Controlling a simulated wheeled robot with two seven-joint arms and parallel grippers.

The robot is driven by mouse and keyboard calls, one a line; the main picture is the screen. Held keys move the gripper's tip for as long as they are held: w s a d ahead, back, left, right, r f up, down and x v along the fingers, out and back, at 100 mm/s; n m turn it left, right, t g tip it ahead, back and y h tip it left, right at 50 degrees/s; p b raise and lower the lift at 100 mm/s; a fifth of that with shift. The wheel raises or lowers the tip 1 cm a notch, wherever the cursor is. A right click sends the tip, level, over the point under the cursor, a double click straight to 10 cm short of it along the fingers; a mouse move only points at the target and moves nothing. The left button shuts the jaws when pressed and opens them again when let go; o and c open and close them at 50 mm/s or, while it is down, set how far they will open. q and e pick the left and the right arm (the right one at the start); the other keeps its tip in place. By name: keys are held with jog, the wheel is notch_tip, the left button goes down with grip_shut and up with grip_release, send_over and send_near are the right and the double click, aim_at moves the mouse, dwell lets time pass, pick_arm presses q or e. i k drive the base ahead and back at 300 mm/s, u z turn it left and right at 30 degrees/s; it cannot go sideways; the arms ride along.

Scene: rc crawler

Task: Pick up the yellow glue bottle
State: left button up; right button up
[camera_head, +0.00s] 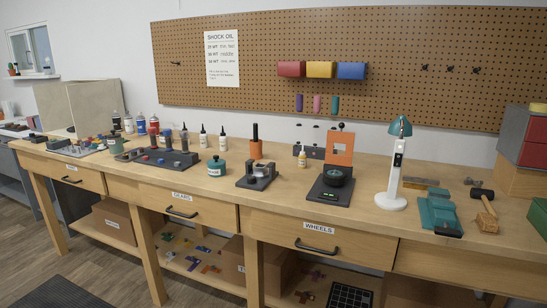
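A small yellow bottle (302,160) stands upright on the long wooden workbench (350,215), near the middle and toward the back. It is the only small yellow bottle I can make out, and its label is too small to read. It is in front of a dark grey holder and left of the orange panel (340,147). Neither of my grippers shows in the head view.
A grey fixture (258,175) and teal jar (217,167) are to the left. A white and teal lamp (396,165) stands right, near a mallet (484,205). The bench's front strip is mostly clear.

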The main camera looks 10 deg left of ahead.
aim_at(302, 163)
jog(key=u, duration=0.35)
jog(key=i, duration=1.2)
jog(key=z, duration=0.15)
